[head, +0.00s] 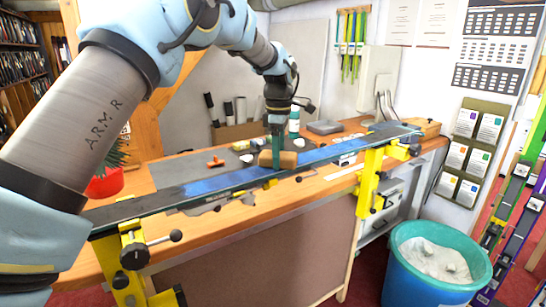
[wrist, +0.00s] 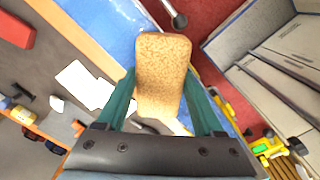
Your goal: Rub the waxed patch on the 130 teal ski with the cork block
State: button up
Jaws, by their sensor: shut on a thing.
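The ski (head: 222,182) lies clamped along the front of the bench, with a blue and dark upper face. Its blue surface also shows in the wrist view (wrist: 108,28). I cannot make out a separate waxed patch or a 130 mark. My gripper (head: 276,150) is over the middle of the ski, pointing down. It is shut on the tan cork block (head: 288,159), which sits between the two teal fingers in the wrist view (wrist: 162,72). The block is at or just above the ski face; I cannot tell whether it touches. It hides the ski beneath it.
Yellow vises (head: 368,182) hold the ski near both ends, the left one (head: 133,250) with a black-knobbed handle. A red-orange tool (head: 215,162) and small items lie on the bench behind. A teal bin (head: 436,275) stands on the floor at right. A red pot (head: 104,185) is at left.

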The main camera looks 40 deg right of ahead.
aim_at(305, 158)
jog(key=shift+s+d+r, duration=0.1)
jog(key=shift+s+d, duration=0.05)
jog(key=shift+d, duration=0.85)
jog(key=shift+s+d, duration=0.1)
jog(key=shift+d, duration=0.85)
jog(key=shift+s+d+f, duration=0.15)
jog(key=shift+s+d, duration=0.05)
jog(key=shift+d, duration=1.15)
jog(key=shift+s+d+f, duration=0.1)
jog(key=shift+s+d, duration=0.05)
jog(key=shift+d, duration=1.2)
jog(key=shift+d, duration=0.15)
